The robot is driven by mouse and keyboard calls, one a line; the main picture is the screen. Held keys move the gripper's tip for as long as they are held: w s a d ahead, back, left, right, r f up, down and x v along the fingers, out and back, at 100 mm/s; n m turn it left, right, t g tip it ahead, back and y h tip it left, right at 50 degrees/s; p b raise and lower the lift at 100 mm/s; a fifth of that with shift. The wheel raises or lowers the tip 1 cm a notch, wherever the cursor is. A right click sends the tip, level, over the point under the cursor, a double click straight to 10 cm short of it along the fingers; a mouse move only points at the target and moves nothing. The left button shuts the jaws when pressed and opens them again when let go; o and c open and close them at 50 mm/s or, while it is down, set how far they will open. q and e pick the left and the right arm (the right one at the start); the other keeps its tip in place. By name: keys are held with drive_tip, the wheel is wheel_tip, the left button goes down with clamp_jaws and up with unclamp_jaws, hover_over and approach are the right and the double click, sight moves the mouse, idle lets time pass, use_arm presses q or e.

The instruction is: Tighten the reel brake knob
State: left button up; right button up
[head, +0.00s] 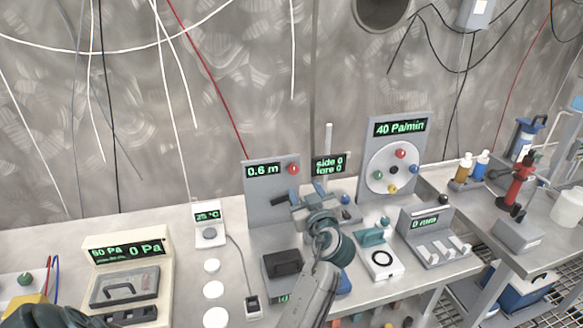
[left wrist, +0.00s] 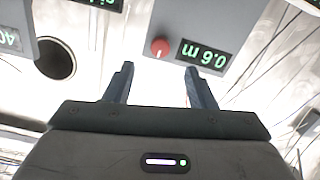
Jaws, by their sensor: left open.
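A red knob (head: 293,169) sits on an upright grey panel (head: 262,205) beside a green "0.6 m" readout (head: 263,171). I take it for the reel brake knob; no name shows on it. My left gripper (head: 299,193) is open and empty, just below the knob in the head view, and covers part of the panel. In the left wrist view the red knob (left wrist: 160,47) appears between and beyond the two open fingertips (left wrist: 158,68), apart from them. That picture is upside down. My right gripper is in neither view.
A "40 Pa/min" panel (head: 413,130) with a round plate of coloured knobs stands right of the gripper. A small "side 0 fore 0" display (head: 329,165) is close by. A white box (head: 378,264) and a "0 mm" unit (head: 440,249) stand in front. Cables hang on the back wall.

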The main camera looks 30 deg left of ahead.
sight(294, 171)
use_arm(q)
drive_tip(key=p+x, duration=0.3)
drive_tip(key=x, duration=0.5)
drive_tip(key=shift+a+r, duration=0.2)
drive_tip(key=shift+w+a, duration=0.45)
drive_tip(key=shift+a, duration=0.05)
drive_tip(key=shift+f, duration=0.1)
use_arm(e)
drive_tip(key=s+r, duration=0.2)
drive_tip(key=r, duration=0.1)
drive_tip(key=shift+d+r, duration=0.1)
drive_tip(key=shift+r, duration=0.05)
use_arm(q)
drive_tip(key=shift+c, duration=0.4)
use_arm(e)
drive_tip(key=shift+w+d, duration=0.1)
use_arm(q)
drive_tip(key=c, duration=0.9)
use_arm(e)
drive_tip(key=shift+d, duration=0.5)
